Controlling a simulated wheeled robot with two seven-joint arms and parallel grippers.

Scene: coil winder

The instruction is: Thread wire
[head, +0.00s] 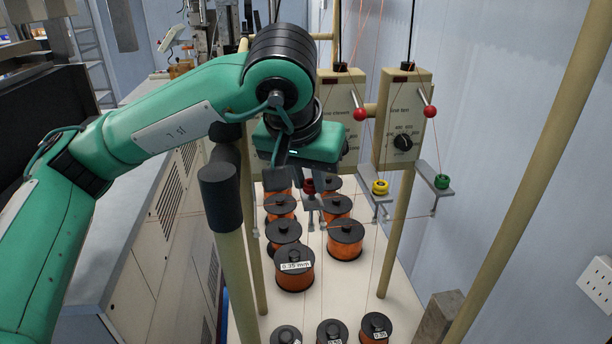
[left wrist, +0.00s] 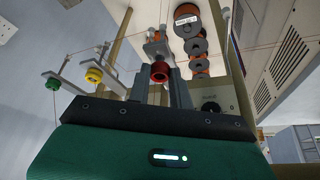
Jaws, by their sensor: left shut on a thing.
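My left gripper (head: 308,186) reaches over the spool rack in the head view, its jaws pointing down. It is shut on a red pulley (head: 309,185), which also shows between the two fingers in the left wrist view (left wrist: 160,71). A yellow pulley (head: 380,187) and a green pulley (head: 442,181) sit on metal brackets to the right. Thin orange wires run from above past red balls (head: 360,114) toward these pulleys. Whether a wire lies in the red pulley is too small to tell. My right gripper is not in view.
Several copper wire spools (head: 294,271) stand on the pale rack base, one labelled 0.35 mm. Cream control boxes (head: 402,120) hang behind the brackets. Beige posts (head: 398,235) and a dark-capped post (head: 221,195) stand around the gripper. A grey machine cabinet is at left.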

